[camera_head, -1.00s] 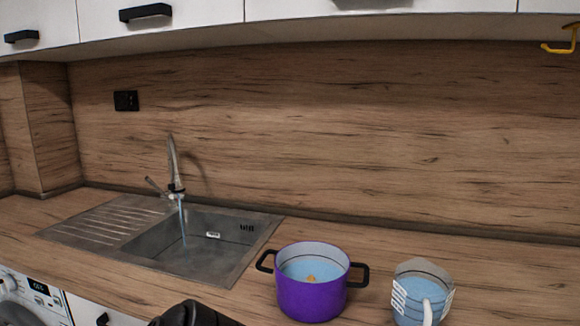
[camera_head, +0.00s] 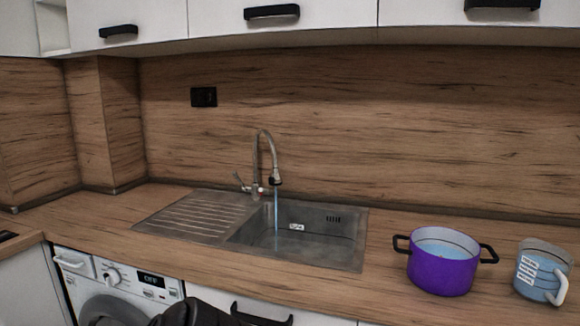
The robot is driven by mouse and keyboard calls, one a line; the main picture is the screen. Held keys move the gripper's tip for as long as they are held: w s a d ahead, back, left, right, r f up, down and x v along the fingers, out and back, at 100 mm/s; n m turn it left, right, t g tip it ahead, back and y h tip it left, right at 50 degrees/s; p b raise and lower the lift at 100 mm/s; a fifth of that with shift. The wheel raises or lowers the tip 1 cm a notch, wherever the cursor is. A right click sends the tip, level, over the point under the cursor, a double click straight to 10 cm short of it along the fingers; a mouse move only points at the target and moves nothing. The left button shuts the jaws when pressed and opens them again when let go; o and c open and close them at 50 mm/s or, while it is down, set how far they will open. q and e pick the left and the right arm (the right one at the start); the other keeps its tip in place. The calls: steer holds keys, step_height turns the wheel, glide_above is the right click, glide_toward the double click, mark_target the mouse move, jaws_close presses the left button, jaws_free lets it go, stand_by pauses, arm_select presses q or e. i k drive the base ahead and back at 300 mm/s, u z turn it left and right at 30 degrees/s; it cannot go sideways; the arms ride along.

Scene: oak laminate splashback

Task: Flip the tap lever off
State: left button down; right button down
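The tap (camera_head: 264,160) stands at the back of the steel sink (camera_head: 345,246), with a high curved spout. Its lever (camera_head: 239,181) sticks up and out to the left of the tap base. A blue stream of water (camera_head: 276,215) runs from the spout into the basin. A black part of my arm shows at the bottom edge, below the counter front. Neither gripper's fingers can be seen, so neither is near the lever in this view.
A purple pot (camera_head: 442,272) with black handles and a clear measuring jug (camera_head: 540,272), both holding bluish liquid, stand right of the sink. A washing machine (camera_head: 125,285) is under the counter. The ribbed drainboard (camera_head: 195,215) is clear. White cupboards (camera_head: 230,18) hang above.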

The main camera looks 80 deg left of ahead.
mark_target(244, 187)
steer(key=k, duration=1.35)
steer(key=u, duration=1.2)
